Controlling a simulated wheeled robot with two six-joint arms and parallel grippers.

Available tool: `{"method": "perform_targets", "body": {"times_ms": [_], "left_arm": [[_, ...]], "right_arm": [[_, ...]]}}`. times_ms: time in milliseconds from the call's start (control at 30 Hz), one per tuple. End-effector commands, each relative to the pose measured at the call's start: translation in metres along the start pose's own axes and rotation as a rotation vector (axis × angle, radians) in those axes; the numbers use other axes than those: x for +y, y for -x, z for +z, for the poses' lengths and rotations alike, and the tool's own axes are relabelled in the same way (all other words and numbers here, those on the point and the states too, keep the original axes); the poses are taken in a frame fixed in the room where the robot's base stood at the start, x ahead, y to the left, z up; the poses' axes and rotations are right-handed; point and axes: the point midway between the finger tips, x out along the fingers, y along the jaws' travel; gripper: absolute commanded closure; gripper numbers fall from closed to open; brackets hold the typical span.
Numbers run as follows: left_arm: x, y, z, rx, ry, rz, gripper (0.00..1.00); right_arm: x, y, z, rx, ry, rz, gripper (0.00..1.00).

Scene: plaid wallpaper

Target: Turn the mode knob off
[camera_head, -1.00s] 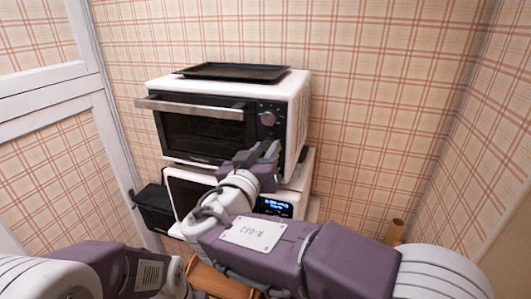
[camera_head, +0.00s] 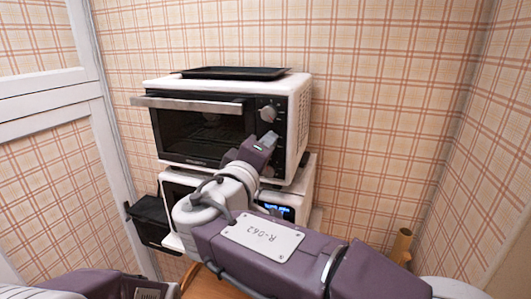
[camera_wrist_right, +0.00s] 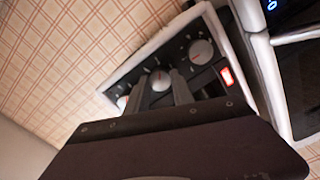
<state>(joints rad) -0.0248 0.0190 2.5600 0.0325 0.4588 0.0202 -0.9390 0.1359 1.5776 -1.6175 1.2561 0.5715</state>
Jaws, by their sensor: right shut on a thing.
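A white toaster oven (camera_head: 300,115) has a black control panel with a column of three knobs. The top knob (camera_head: 268,113) shows above my right gripper (camera_head: 268,141), which is at the panel. In the right wrist view, the fingers (camera_wrist_right: 161,92) are shut on the middle knob (camera_wrist_right: 160,77), a round grey knob with a red mark. The bottom knob (camera_wrist_right: 201,52) and the partly hidden top knob (camera_wrist_right: 122,102) are on either side. A red light (camera_wrist_right: 227,77) glows by the bottom knob. The knob labels are too small to read. My left gripper is out of view.
The oven stands on a white microwave (camera_head: 305,192) with a blue display. A black tray (camera_head: 235,72) lies on top of the oven. A dark box (camera_head: 150,215) is at the left, and a wooden cylinder (camera_head: 402,243) is at the right.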

Motion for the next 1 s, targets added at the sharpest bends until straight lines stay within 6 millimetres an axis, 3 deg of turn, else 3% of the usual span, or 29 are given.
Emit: {"method": "perform_targets", "body": {"times_ms": [467,1000], "left_arm": [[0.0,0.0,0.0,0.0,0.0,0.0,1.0],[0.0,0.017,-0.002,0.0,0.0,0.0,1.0]], "right_arm": [[0.0,0.0,0.0,0.0,0.452,0.0,1.0],[0.002,0.0,-0.001,-0.001,0.969,0.0,1.0]]}}
